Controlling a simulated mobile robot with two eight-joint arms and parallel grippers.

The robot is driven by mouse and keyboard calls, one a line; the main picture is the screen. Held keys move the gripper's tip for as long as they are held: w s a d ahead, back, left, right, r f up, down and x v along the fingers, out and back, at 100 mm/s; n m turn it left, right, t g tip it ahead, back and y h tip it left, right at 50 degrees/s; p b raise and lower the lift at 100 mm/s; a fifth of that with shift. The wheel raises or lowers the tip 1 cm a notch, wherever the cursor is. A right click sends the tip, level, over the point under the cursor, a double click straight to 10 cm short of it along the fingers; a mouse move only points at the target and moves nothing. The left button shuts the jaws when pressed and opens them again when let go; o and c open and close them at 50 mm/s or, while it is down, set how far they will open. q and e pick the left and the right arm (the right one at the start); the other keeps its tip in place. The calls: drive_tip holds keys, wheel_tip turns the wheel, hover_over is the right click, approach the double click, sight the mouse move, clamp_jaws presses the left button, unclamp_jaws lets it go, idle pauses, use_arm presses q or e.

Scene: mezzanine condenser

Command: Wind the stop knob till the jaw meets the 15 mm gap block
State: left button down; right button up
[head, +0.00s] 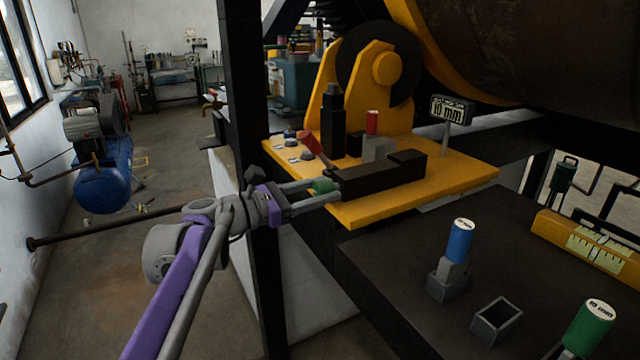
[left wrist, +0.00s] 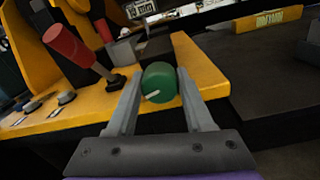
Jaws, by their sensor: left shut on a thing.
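The stop knob (head: 323,185) is a green cylinder at the near left end of a long dark block (head: 375,181) on the yellow plate. In the left wrist view the knob (left wrist: 160,84) shows a white mark, pointing roughly sideways. My left gripper (head: 332,189) has its fingers on both sides of the knob and is shut on it. A grey block (head: 379,149) with a red handle (head: 372,122) stands behind the dark block. I cannot tell whether the jaw touches it. A sign (head: 452,108) reads "10 mm". My right gripper is out of view.
A red lever (left wrist: 68,45) leans close to the left gripper. A blue-topped block (head: 460,242), an empty grey holder (head: 497,320) and a green-topped block (head: 588,325) stand on the dark table (head: 390,270). A yellow scale bar (head: 590,240) lies at the right.

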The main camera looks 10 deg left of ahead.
use_arm(q)
drive_tip(key=shift+m+p, duration=0.9)
drive_tip(key=shift+m, duration=0.7)
drive_tip(key=shift+c, duration=1.4)
unclamp_jaws()
drive_tip(key=v, duration=1)
drive_tip(key=shift+s+a+b, duration=0.3)
drive_tip(key=shift+b, duration=0.05)
